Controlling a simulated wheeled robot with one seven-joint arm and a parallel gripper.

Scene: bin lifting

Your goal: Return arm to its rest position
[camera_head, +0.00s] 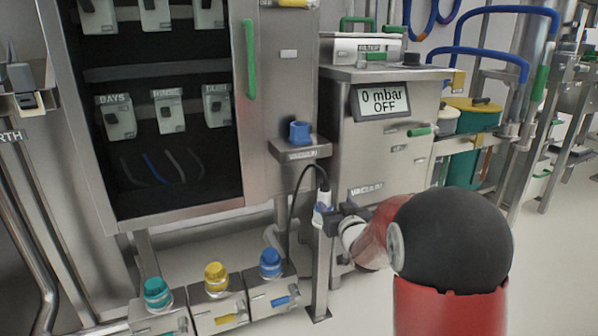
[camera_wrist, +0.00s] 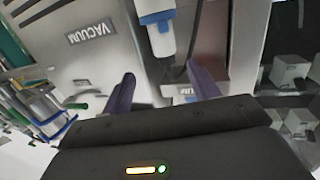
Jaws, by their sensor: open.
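My gripper (camera_head: 345,213) is at the lower middle of the head view, low in front of the steel vacuum cabinet (camera_head: 385,150). In the wrist view its two dark fingers (camera_wrist: 163,85) stand apart with nothing gripped between them. A white and blue connector (camera_head: 322,206) with a black cable hangs just left of the fingers in the head view. The connector also shows at the top of the wrist view (camera_wrist: 155,28), beyond the fingertips. My arm hides part of the cabinet's lower right side.
A small shelf with a blue cup-like fitting (camera_head: 300,132) juts out above the connector. Steel boxes with teal, yellow (camera_head: 216,277) and blue caps stand at the lower left. A tall glazed cabinet (camera_head: 170,120) fills the left. Pipes and a green-yellow bin (camera_head: 472,115) are at the right.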

